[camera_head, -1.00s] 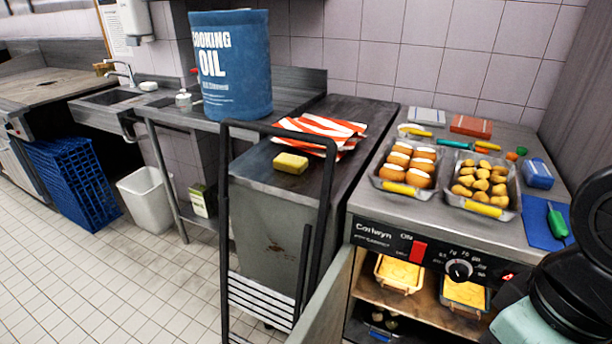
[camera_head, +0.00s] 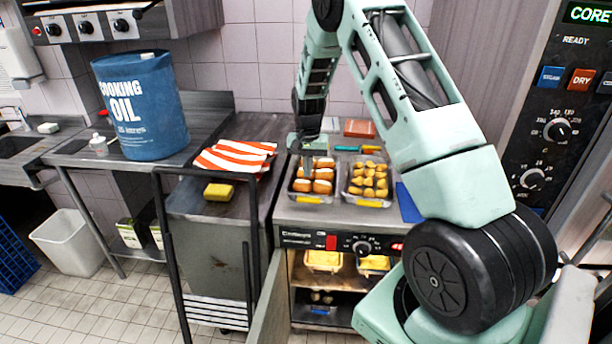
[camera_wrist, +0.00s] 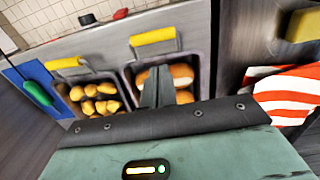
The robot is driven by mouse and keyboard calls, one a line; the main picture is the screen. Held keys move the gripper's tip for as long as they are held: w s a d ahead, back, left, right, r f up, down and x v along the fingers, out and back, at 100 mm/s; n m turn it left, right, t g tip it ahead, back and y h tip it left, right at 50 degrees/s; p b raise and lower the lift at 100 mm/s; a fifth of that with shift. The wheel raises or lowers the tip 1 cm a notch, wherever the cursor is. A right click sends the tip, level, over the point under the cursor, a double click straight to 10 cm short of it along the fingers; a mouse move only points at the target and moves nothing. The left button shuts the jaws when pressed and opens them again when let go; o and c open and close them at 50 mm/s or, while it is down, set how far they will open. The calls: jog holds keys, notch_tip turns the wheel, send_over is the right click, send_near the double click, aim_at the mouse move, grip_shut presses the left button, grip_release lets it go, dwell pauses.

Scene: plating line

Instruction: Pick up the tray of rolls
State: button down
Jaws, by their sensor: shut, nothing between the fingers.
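The tray of rolls (camera_head: 291,190) is a metal tray with browned rolls, some white-topped, and a yellow grip at its front. It sits on the counter above the open oven, left of a similar tray of potato-like pieces (camera_head: 367,183). My gripper (camera_head: 306,165) is over the back left part of the tray of rolls, pointing down. In the wrist view my gripper (camera_wrist: 158,72) has its fingers together and empty, and hides part of the rolls (camera_wrist: 182,76). The tray's yellow grip (camera_wrist: 153,41) lies beyond the fingertips there. I cannot tell whether the fingertips touch anything.
A red-and-white striped cloth (camera_head: 236,156) and a yellow sponge (camera_head: 218,191) lie on the dark counter to the left. A blue oil drum (camera_head: 140,105) stands farther left. The oven door (camera_head: 268,310) stands open below, with yellow-filled trays inside. A blue mat (camera_head: 408,204) lies right.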

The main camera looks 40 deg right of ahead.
notch_tip(320, 180, down, 9)
jog(key=p, duration=0.3)
jog(key=shift+f, duration=0.15)
jog(key=shift+s+a, duration=0.1)
jog(key=shift+a, duration=0.05)
jog(key=s+a+b, duration=0.1)
jog(key=s+a, duration=0.4)
jog(key=a, duration=0.1)
jog(key=shift+s+a+b, duration=0.2)
jog(key=shift+s+b, duration=0.05)
jog(key=shift+b, duration=0.05)
